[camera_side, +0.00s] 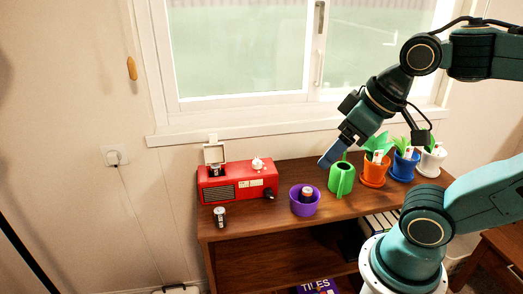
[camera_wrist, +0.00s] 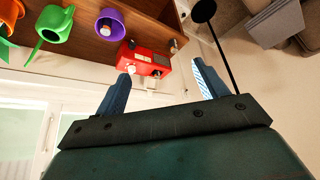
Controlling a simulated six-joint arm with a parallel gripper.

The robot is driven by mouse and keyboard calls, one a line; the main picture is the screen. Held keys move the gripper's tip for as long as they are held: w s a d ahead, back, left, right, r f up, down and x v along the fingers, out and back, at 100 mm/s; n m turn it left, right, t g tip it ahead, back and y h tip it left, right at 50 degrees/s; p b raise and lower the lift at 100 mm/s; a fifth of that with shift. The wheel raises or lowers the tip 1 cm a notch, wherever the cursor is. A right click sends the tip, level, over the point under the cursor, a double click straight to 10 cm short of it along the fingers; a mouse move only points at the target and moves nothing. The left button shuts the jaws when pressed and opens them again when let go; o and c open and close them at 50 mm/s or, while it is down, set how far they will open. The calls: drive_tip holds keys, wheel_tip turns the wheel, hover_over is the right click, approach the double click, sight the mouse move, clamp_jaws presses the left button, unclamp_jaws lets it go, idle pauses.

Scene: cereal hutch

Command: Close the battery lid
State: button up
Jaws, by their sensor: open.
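A red radio-like box (camera_side: 237,184) stands at the left end of the wooden cabinet top. A small pale square lid (camera_side: 214,153) stands raised at its top left, over an opening with something dark in it. A white knob-like piece (camera_side: 258,164) sits on its top right. My gripper (camera_side: 328,160) is to the right of the box and above the cabinet, near the green watering can. In the wrist view its two blue fingers (camera_wrist: 158,88) are spread with nothing between them.
A battery (camera_side: 220,217) stands near the cabinet's front left edge. A purple bowl (camera_side: 304,200) holds another battery-like piece (camera_side: 307,194). A green watering can (camera_side: 342,179) and orange (camera_side: 375,172), blue (camera_side: 403,166) and white (camera_side: 431,159) plant pots stand to the right. The window sill (camera_side: 290,125) runs behind.

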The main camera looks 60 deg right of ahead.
drive_tip(key=shift+w, duration=0.1)
drive_tip(key=c, duration=0.7)
drive_tip(key=shift+w, duration=0.3)
drive_tip(key=c, duration=0.4)
drive_tip(key=w, duration=0.4)
drive_tip(key=w+m+y, duration=0.1)
drive_tip(key=w, duration=0.3)
drive_tip(key=w+a+y, duration=0.1)
drive_tip(key=w, duration=0.4)
drive_tip(key=shift+f+m, duration=0.2)
drive_tip(key=shift+m, duration=0.2)
clamp_jaws()
drive_tip(key=w+d+f+m+t+y, duration=0.25)
drive_tip(key=w+d+f+m, duration=0.2)
drive_tip(key=w, duration=0.45)
drive_tip(key=w+d+f+m+t+y, duration=0.25)
drive_tip(key=w+d+f, duration=0.3)
drive_tip(key=w, duration=0.45)
drive_tip(key=d+f+m+t, duration=0.2)
drive_tip(key=d+f+m, duration=0.1)
drive_tip(key=d+m, duration=0.1)
drive_tip(key=w+d+f+m+t, duration=0.1)
drive_tip(key=d+f+m+t, duration=0.1)
drive_tip(key=d, duration=0.5)
drive_tip(key=shift+w+f+m+y, duration=0.3)
drive_tip(key=shift+f+m, duration=0.15)
drive_tip(key=shift+m, duration=0.55)
